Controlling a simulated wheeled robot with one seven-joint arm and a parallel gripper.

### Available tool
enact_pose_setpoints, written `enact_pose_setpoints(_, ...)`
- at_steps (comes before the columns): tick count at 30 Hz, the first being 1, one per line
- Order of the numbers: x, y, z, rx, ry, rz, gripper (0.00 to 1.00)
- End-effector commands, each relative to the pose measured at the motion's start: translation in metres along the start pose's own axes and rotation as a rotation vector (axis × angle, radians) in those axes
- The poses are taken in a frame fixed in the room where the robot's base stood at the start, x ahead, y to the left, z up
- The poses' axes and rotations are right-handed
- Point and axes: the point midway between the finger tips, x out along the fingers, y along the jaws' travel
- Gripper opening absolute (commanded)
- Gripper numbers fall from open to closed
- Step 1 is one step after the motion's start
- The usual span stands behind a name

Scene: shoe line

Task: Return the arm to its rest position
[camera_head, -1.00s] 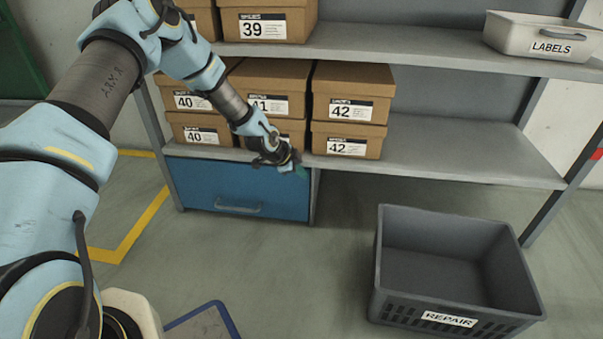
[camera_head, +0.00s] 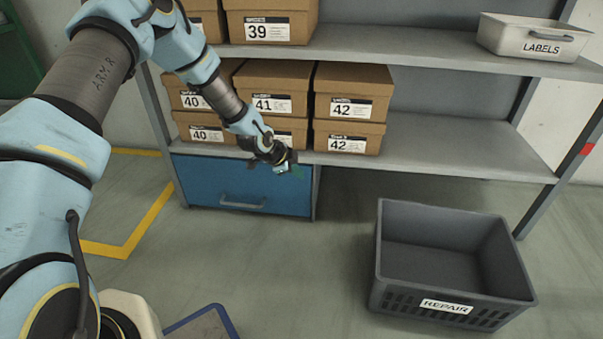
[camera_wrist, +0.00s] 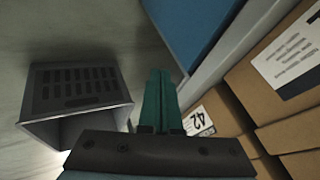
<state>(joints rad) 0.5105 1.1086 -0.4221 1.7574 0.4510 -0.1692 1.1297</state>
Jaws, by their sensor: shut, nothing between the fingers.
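My gripper (camera_head: 294,171) is in front of the lower shelf's edge, near the shoe boxes marked 41 and 42. In the wrist view its green fingers (camera_wrist: 158,100) are together with nothing between them. My arm reaches from the left side of the head view to the shelf. The gripper tip is small and dark in the head view, and it overlaps the top right of the blue drawer front.
Shoe boxes marked 40, 41 and 42 (camera_head: 352,92) fill the left of the lower shelf (camera_head: 450,150); its right is clear. A blue drawer (camera_head: 240,186) is below. An empty grey REPAIR crate (camera_head: 455,296) stands on the floor. A LABELS bin (camera_head: 535,40) sits above.

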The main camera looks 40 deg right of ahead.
Motion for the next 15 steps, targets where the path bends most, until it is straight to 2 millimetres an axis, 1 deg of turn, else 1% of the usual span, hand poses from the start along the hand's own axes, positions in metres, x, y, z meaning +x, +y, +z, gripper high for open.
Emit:
enact_pose_setpoints(1, -0.011, -0.002, -0.001, 0.000, -0.001, 0.000, 0.00)
enact_pose_setpoints(6, -0.040, -0.002, -0.001, 0.000, -0.001, 0.000, 0.00)
enact_pose_setpoints(9, -0.054, -0.001, 0.000, -0.001, -0.001, 0.000, 0.00)
enact_pose_setpoints(12, -0.062, 0.000, 0.000, -0.002, -0.001, 0.001, 0.00)
enact_pose_setpoints(15, -0.067, 0.001, 0.000, -0.001, 0.000, 0.002, 0.00)
